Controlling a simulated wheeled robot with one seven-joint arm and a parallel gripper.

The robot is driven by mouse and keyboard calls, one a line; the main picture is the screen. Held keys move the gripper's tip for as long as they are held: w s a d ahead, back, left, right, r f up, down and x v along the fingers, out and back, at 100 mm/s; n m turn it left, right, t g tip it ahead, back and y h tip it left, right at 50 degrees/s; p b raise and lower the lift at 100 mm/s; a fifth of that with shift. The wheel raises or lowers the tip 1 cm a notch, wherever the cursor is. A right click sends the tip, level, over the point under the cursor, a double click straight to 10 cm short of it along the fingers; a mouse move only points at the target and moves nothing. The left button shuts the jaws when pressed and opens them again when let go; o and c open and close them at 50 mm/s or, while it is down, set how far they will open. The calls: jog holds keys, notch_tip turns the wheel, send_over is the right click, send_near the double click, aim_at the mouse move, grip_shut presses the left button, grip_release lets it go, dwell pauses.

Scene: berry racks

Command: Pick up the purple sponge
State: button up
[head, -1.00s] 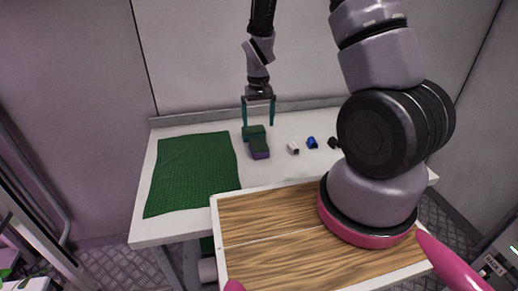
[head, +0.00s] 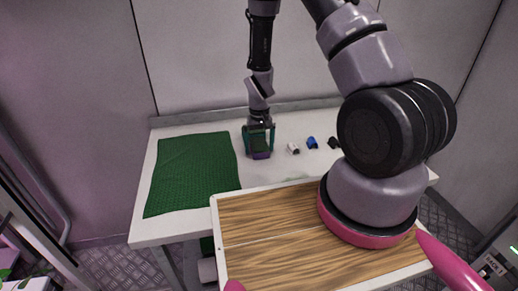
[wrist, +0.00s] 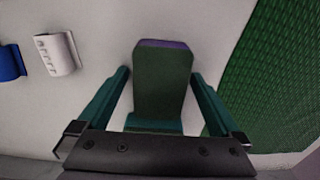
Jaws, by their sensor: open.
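The purple sponge (head: 261,155) lies on the white table, with a dark green top and a purple edge showing at its front. In the wrist view the sponge (wrist: 162,80) lies lengthwise between the two teal fingers of my gripper (wrist: 160,77), with a narrow gap on each side. My gripper (head: 258,140) is open, pointing down over the sponge, and hides part of it in the head view. A second green piece (wrist: 153,124) shows at the sponge's near end in the wrist view; I cannot tell whether they touch.
A green textured mat (head: 193,173) lies left of the sponge. A small white item (head: 293,149), a blue item (head: 312,142) and a black item (head: 333,142) lie to the right. The wall is close behind the table (head: 150,230).

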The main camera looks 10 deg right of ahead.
aim_at(259, 144)
jog(key=c, duration=1.4)
jog(key=shift+r, duration=5)
jog(key=o, duration=0.5)
jog(key=shift+c, duration=1.2)
